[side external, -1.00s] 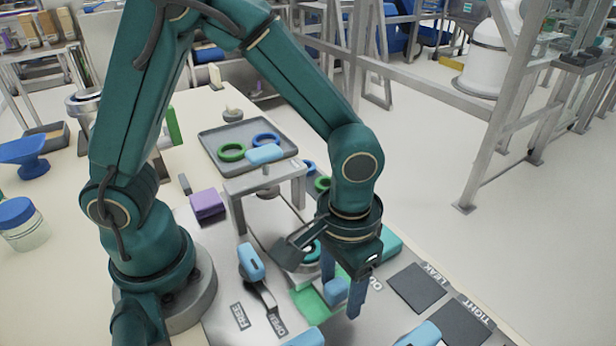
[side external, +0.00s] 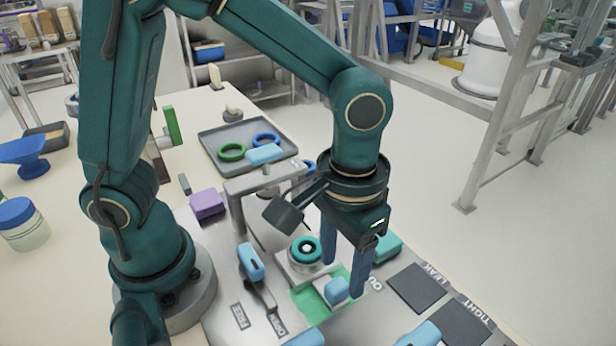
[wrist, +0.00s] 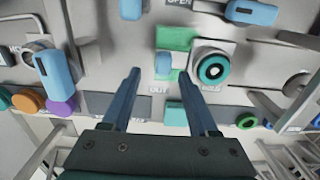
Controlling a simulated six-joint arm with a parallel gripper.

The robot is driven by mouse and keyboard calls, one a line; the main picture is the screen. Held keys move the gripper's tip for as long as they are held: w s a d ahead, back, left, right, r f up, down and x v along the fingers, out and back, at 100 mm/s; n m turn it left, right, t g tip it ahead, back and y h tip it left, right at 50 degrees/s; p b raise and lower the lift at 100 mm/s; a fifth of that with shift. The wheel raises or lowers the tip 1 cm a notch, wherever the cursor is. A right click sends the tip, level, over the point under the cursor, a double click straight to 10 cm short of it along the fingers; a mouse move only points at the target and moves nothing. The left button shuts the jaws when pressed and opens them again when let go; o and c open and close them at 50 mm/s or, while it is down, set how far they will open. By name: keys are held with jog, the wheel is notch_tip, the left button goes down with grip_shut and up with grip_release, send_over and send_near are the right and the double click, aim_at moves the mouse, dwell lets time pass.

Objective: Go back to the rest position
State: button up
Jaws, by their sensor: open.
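My gripper (side external: 345,262) is open and empty, with its two blue fingers pointing down above the bench plate. In the wrist view my gripper (wrist: 162,92) shows a wide gap between its fingers. Below and beside it in the side view is a light blue block (side external: 335,291) on a pale base over a green patch (side external: 304,299). The block also shows in the wrist view (wrist: 163,64), beyond the fingertips. Left of the fingers stands a round fixture with a teal ring (side external: 306,249) on top. It also shows in the wrist view (wrist: 213,68).
A metal stand (side external: 240,187) is left of my gripper. A grey tray (side external: 222,140) holds green and blue rings. A blue-handled lever (side external: 251,262), a purple block (side external: 208,204) and a teal block (side external: 387,247) sit on the bench. Dark LEAK (side external: 418,288) and TIGHT pads lie at right.

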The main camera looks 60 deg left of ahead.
jog(key=s+a+r+t, duration=0.2)
jog(key=a+r, duration=0.2)
jog(key=a, duration=0.1)
jog(key=s+a+r+t, duration=0.2)
jog(key=a+r+t, duration=0.1)
jog(key=a, duration=0.3)
jog(key=shift+s+a+r+t, duration=0.15)
jog(key=shift+s+r+t, duration=0.2)
jog(key=shift+r, duration=0.15)
dwell(1.0)
